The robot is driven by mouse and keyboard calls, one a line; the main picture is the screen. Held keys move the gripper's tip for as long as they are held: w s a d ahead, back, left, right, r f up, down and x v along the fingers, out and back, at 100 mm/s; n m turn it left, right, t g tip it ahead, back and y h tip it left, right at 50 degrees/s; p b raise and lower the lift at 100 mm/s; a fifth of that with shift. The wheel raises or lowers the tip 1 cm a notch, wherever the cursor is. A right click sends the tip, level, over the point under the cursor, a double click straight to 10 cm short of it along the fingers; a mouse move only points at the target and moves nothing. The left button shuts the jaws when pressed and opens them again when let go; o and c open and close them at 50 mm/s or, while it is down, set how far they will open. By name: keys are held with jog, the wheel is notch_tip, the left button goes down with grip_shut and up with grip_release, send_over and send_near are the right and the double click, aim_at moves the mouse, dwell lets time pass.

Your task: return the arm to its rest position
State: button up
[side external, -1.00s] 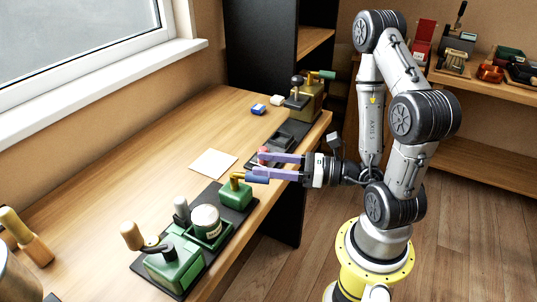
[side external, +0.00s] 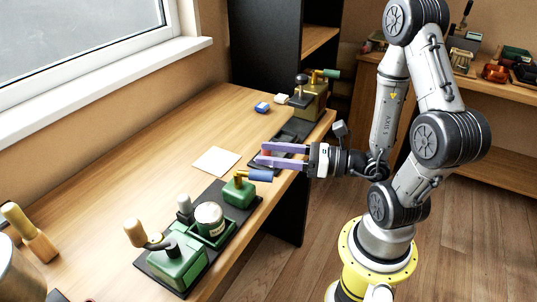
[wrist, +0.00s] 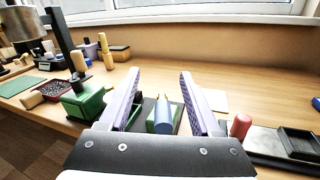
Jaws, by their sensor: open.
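My gripper (side external: 262,155) has two long purple fingers, held apart with nothing between them. In the side external view it hangs over the front edge of the workbench, pointing left. My gripper also shows in the wrist view (wrist: 158,82), its fingers spread. Beyond and between the fingers in the wrist view is a blue handle (wrist: 163,115). In the side external view the blue handle (side external: 260,175) belongs to a green device below and slightly left of the fingers. My arm is bent, with its elbow high at the right.
A green device with a white-topped round can (side external: 209,216) stands on a black base along the bench front. A cream sheet (side external: 216,161) lies on the wooden bench (side external: 130,190). A brass device (side external: 312,98) stands at the far end. A red handle (wrist: 240,125) is close right of the fingers.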

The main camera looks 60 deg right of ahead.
jog(key=shift+a+n+y, duration=0.3)
jog(key=shift+a, duration=0.1)
jog(key=s+a+r+n+g+y, duration=0.2)
jog(key=a+r+n+g+y, duration=0.15)
jog(key=a+n, duration=0.25)
jog(key=s+a+r+n+g+y, duration=0.2)
jog(key=a+r+n+g+y, duration=0.15)
jog(key=a+n+y, duration=0.2)
jog(key=s+a+f+n+g+h, duration=0.1)
jog(key=s+a+n+g+h, duration=0.1)
jog(key=s+n+g, duration=0.4)
jog(key=s+a+f+n+g+h, duration=0.2)
jog(key=s+n+g, duration=0.25)
jog(key=n, duration=0.35)
jog(key=w+d+r+n+t+h, duration=0.1)
jog(key=w+d+n+t+h, duration=0.1)
jog(key=d, duration=0.6)
jog(key=w+d+r+n+t+h, duration=0.1)
jog(key=w+d+n+t+h, duration=0.1)
jog(key=d+n+t+h, duration=0.2)
jog(key=d+n+h, duration=0.2)
jog(key=d+h, duration=0.2)
jog(key=h, duration=0.1)
